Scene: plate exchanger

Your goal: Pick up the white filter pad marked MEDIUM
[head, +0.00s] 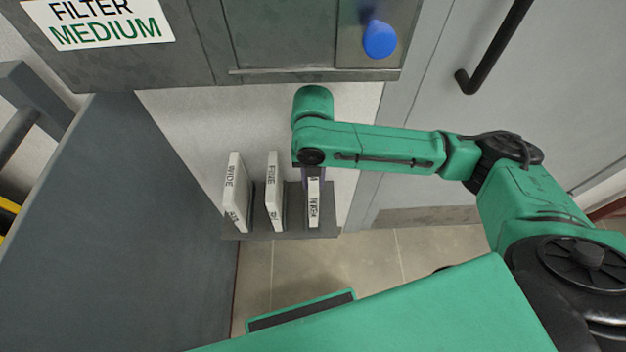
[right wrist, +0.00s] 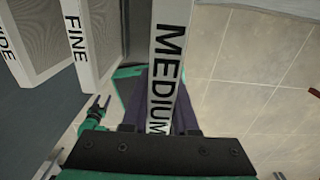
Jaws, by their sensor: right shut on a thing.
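The white MEDIUM filter pad (head: 314,205) stands upright at the right end of a row of pads on a grey rack. Its edge with the black word MEDIUM fills the middle of the right wrist view (right wrist: 168,50). My right gripper (right wrist: 160,125) is shut on this pad, with one finger on each side of it. In the head view my right arm hides the pad's upper end and most of the fingers. I cannot tell whether the pad still touches the rack. My left gripper (right wrist: 98,106) shows small in the right wrist view; its jaw state is unclear.
The FINE pad (head: 274,192) and the WIDE pad (head: 237,193) stand to the left on the rack (head: 296,232). A grey cabinet with a FILTER MEDIUM sign (head: 98,22) and blue knob (head: 380,40) is above. A grey panel (head: 140,220) bounds the left side.

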